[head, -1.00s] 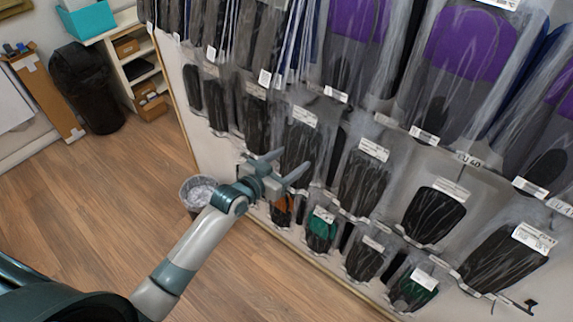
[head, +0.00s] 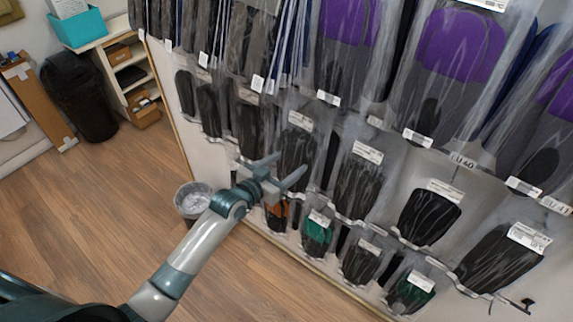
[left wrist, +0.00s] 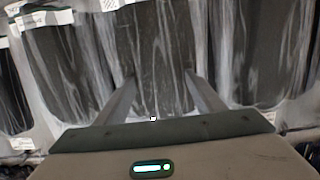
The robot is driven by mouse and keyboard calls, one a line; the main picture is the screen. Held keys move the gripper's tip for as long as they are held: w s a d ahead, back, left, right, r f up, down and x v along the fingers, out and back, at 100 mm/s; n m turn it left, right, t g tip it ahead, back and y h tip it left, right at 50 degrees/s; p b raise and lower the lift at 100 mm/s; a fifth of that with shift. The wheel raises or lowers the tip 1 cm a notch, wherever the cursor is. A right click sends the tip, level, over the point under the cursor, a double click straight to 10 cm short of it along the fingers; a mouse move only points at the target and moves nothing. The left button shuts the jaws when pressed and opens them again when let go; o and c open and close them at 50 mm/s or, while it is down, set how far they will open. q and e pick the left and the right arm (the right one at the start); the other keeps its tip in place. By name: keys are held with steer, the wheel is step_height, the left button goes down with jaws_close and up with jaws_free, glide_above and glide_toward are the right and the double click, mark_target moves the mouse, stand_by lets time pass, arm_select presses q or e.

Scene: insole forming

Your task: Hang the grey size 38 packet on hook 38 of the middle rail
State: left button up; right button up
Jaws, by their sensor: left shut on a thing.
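My left gripper (head: 289,165) is at the middle rail of the wall display, its fingers pointing at a row of hanging clear packets. A dark grey packet (head: 295,145) with a white label hangs or is held right at the fingers. In the left wrist view the two fingers (left wrist: 160,78) reach on either side of a dark grey packet (left wrist: 155,45), and the gripper is shut on it. Its size print cannot be read, and the hook above it is hidden. My right gripper is not in view.
More dark packets (head: 357,182) hang close on the right, and others (head: 208,108) on the left. Green and orange packets (head: 317,235) hang below. Large purple packets (head: 463,45) hang above. A waste bin (head: 193,198) stands on the open wooden floor at left.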

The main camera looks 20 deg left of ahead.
arm_select(q)
steer(key=o, duration=1.2)
steer(key=shift+c, duration=0.2)
steer(key=shift+s, duration=0.1)
steer(key=shift+s+a+r, duration=0.1)
steer(key=shift+s+a, duration=0.1)
steer(key=shift+s, duration=0.2)
steer(key=b+v, duration=0.4)
steer(key=v, duration=1.2)
steer(key=shift+s+b, duration=0.15)
steer(key=shift+b, duration=0.15)
